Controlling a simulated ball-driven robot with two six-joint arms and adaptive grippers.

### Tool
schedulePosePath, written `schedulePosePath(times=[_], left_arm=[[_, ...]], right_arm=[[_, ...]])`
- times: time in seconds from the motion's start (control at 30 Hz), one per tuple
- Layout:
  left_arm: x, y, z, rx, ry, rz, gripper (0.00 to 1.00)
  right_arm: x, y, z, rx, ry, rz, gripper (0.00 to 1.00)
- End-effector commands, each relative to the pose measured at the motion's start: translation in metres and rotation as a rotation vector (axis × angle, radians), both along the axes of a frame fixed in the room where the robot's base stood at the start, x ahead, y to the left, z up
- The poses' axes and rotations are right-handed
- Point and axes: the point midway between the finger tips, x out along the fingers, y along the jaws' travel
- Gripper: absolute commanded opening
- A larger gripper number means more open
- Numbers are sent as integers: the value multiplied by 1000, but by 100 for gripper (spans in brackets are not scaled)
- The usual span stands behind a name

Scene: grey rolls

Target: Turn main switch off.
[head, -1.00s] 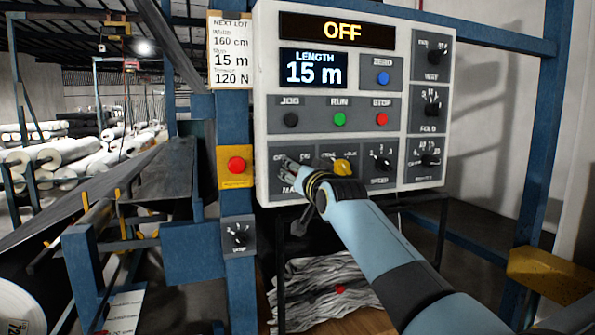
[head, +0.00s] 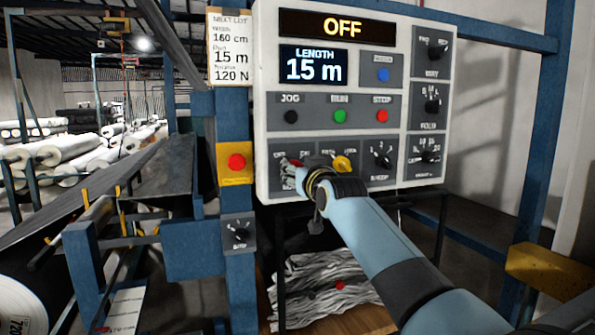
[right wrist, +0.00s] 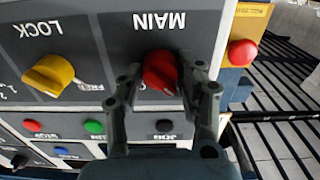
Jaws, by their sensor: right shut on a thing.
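The main switch is a red knob under the label MAIN at the lower left of the control panel (head: 272,125). In the head view its red (head: 296,163) shows beside my right gripper (head: 291,171), which partly covers it. In the right wrist view the red main switch (right wrist: 161,72) sits between the two fingers of my right gripper (right wrist: 167,76), which is shut on it. That view is upside down. The knob's exact angle is hard to tell. The panel's top display (head: 342,27) reads OFF in amber. My left gripper is not in view.
A yellow lock knob (head: 341,164) sits just right of the main switch. Jog, green run and red stop buttons (head: 382,116) are above. A red button on a yellow box (head: 236,162) is on the blue post at left. Grey rolls (head: 65,150) lie far left.

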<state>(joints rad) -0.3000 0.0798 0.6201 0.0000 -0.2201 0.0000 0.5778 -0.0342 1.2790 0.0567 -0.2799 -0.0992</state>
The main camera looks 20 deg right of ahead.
Motion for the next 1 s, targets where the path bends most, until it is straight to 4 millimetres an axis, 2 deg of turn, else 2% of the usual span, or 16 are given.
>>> schedulePosePath(times=[0.2, 0.23, 0.4, 0.77, 0.87, 1.0], left_arm=[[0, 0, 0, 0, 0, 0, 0], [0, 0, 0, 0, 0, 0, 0], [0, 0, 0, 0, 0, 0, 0], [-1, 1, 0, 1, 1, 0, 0], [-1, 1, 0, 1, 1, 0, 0], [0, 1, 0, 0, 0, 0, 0]], right_arm=[[0, 0, -3, -1, 5, 0, 4], [0, 0, -2, -1, 5, 0, 39], [0, 0, -2, 0, 3, 0, 60], [-6, 0, -1, 1, 2, 0, 60], [-19, 0, -2, 1, 2, 0, 60], [-47, -1, -2, 1, 2, 0, 60]])
